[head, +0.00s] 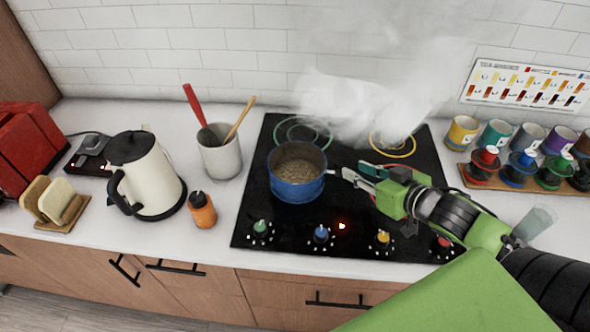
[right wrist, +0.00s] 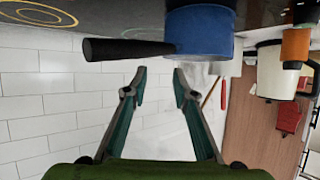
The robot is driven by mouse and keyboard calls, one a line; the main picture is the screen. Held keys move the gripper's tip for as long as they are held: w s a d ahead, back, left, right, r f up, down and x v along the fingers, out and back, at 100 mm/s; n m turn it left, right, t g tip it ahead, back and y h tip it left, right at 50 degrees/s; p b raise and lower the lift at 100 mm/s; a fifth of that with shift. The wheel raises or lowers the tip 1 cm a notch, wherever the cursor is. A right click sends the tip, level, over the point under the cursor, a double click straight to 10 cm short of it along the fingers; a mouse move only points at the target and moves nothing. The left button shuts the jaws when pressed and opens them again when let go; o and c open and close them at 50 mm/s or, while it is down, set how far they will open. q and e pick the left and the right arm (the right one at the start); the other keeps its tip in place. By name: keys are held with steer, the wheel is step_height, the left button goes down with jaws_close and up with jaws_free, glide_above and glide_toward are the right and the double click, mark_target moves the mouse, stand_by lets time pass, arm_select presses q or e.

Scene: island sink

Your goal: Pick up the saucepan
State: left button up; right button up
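The blue saucepan (head: 297,190) stands upright on the black cooktop (head: 255,215), with brown contents inside. My right gripper (head: 354,175) reaches in from the right, just beside the pan's right side. In the right wrist view, which is upside down, the saucepan (right wrist: 200,32) and its black handle (right wrist: 125,50) lie just beyond the open fingertips (right wrist: 159,74). The fingers are apart with nothing between them. In the head view the handle is mostly hidden by the gripper. My left gripper is not in view.
White smoke (head: 370,95) rises behind the pan. A utensil crock (head: 219,158), orange bottle (head: 202,212), kettle (head: 150,175) and bread rack (head: 68,218) stand left. Spice jars (head: 485,165) and a glass (head: 537,222) stand right. Coloured knobs (head: 321,234) line the cooktop's front.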

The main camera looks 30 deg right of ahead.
mark_target(319, 150)
steer(key=w, duration=0.3)
steer(key=shift+w+a+f+t+y+b, duration=0.15)
steer(key=shift+w+a+t+y+b, duration=0.15)
steer(key=shift+w+a+t+b, duration=0.1)
steer(key=p+x, duration=0.1)
steer(key=x, duration=0.5)
steer(key=shift+w+f, duration=0.15)
steer(key=shift+w, duration=0.25)
steer(key=p+x, duration=0.1)
steer(key=x, duration=0.2)
steer(key=shift+w+a+f, duration=0.15)
steer(key=shift+w+f, duration=0.2)
steer(key=shift+w, duration=0.25)
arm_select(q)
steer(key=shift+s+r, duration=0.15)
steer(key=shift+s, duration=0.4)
